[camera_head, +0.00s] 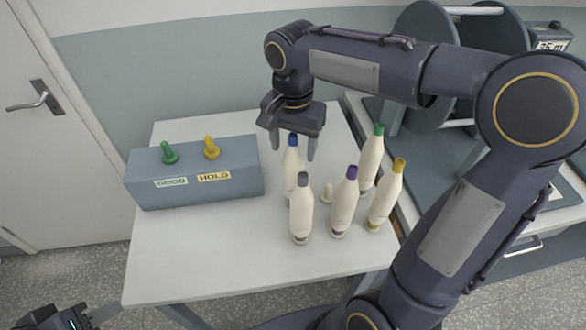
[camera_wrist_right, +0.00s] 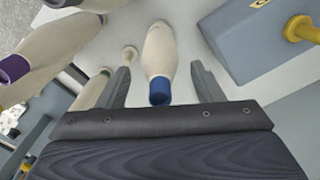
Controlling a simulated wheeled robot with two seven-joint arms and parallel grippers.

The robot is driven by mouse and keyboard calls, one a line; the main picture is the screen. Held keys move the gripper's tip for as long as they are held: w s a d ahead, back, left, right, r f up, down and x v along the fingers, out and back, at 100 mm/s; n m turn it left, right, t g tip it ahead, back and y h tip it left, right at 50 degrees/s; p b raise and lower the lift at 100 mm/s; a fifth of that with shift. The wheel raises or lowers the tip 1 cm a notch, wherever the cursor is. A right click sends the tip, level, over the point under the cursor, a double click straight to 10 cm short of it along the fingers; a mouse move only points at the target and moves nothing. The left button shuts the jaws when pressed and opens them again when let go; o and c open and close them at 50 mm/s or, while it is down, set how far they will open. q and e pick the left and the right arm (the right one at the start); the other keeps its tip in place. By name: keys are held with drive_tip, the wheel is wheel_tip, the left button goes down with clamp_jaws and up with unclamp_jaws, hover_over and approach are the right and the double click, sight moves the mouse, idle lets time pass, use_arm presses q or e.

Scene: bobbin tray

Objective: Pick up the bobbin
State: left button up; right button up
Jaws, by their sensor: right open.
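Several cream bobbins with coloured tops stand upright on the white table (camera_head: 185,245). They are a blue-topped bobbin (camera_head: 292,165), a grey-topped bobbin (camera_head: 301,215), a purple-topped bobbin (camera_head: 344,205), a green-topped bobbin (camera_head: 371,162) and a yellow-topped bobbin (camera_head: 385,196). My right gripper (camera_head: 293,152) is open, pointing down over the blue-topped bobbin. In the right wrist view that bobbin (camera_wrist_right: 160,52) lies between the two fingers, with a gap on each side. My left gripper (camera_head: 88,318) shows only partly at the bottom left corner, and its opening is unclear.
A short bare peg (camera_head: 327,194) stands among the bobbins. A blue-grey box (camera_head: 228,185) with a green peg (camera_head: 168,154) marked GOOD and a yellow peg (camera_head: 211,149) marked HOLD stands at left. A large reel machine (camera_head: 430,90) is behind right. The table's front left is clear.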

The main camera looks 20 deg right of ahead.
drive_tip(key=shift+c, duration=0.3)
clamp_jaws()
